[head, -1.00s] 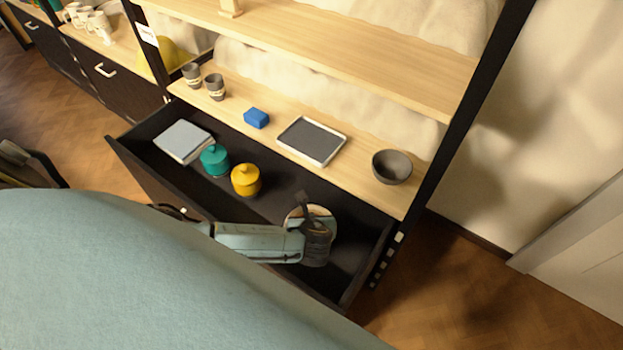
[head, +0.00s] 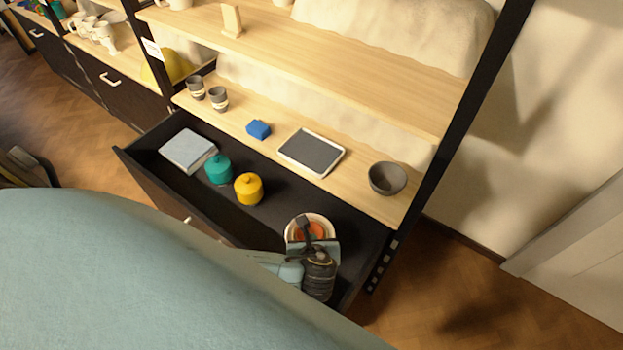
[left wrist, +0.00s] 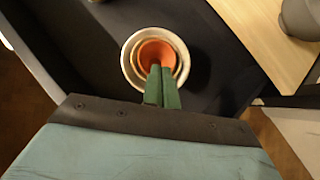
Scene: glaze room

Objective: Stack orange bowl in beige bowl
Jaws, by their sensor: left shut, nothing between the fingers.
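The beige bowl (head: 325,218) sits in the right part of the open dark drawer, and its pale rim also shows in the left wrist view (left wrist: 127,62). The orange bowl (head: 318,231) is inside it, and its orange inside shows clearly in the left wrist view (left wrist: 154,51). My left gripper (head: 304,226) is over the near side of the bowls and hides part of them. In the left wrist view its green fingers (left wrist: 160,72) are together, with nothing between them, tips overlapping the orange bowl's near edge. I cannot tell whether they touch it. My right gripper is not in view.
The drawer also holds a yellow lidded jar (head: 248,189), a teal lidded jar (head: 218,170) and a grey book-like block (head: 188,151). On the shelf above stand a grey bowl (head: 387,179), a tray (head: 311,153), a blue block (head: 258,130) and two cups. The drawer's middle floor is clear.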

